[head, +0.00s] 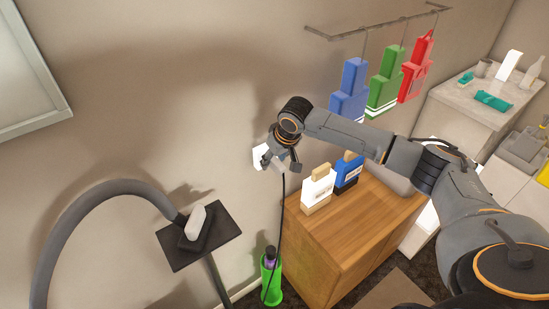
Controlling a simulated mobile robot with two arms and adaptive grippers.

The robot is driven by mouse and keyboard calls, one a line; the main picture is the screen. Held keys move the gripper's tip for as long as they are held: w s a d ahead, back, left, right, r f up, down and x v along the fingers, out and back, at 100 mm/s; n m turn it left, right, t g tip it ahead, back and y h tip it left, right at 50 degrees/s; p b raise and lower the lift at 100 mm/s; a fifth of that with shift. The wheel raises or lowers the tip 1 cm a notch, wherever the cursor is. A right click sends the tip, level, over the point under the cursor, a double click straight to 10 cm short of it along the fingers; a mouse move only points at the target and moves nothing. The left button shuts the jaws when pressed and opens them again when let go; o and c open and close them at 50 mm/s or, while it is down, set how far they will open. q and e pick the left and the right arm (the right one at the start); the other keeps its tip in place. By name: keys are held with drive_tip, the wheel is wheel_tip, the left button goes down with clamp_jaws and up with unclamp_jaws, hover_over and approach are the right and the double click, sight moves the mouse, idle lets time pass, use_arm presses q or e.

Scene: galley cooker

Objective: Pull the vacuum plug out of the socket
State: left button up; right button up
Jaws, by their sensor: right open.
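The white socket (260,156) is on the beige wall, partly hidden behind my right gripper. My right gripper (281,164) is at the socket, its fingers open around or just in front of a small pale plug (279,167). I cannot tell whether the fingers touch the plug. The plug appears to be at the socket, but the gripper hides where they meet. A dark cord (281,215) hangs from the plug down towards the floor. My left gripper is not in view.
A wooden cabinet (350,230) with boxes on top stands right of the cord. A green container (271,280) is below. Blue, green and red items hang from a wall rail (378,22). A grey hose (90,195) and a dark plate (175,253) are at left.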

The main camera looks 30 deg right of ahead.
sight(282, 168)
clamp_jaws()
drive_tip(key=shift+s+d+p, duration=0.1)
drive_tip(key=shift+s+p, duration=0.2)
drive_tip(key=shift+p, duration=0.15)
drive_tip(key=shift+s+r+p, duration=0.1)
drive_tip(key=shift+s+p, duration=0.35)
drive_tip(key=shift+s, duration=0.2)
drive_tip(key=shift+s+d+p, duration=0.2)
drive_tip(key=shift+s+p, duration=0.8)
drive_tip(key=shift+s, duration=0.1)
